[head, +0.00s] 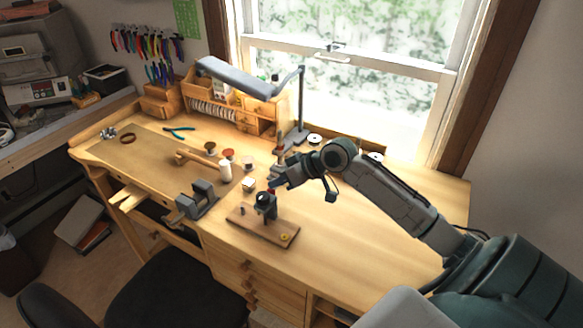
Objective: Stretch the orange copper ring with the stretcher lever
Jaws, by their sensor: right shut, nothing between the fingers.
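The ring stretcher (264,204) is a small dark device standing on a wooden board (249,228) near the front of the bench. A small red part (271,190) shows at its top, perhaps the lever's grip. My right gripper (274,185) is shut and empty, right at the stretcher's top beside the red part. I cannot tell whether it touches it. A small yellow-orange ring-like piece (284,237) lies on the board's right front corner. Whether it is the copper ring is too small to tell. The gripper partly hides the stretcher's top. My left gripper is out of view.
A grey bench vise (197,199) sits at the front edge, left of the board. A lamp (240,77) overhangs the back. The bench right of the board is clear.

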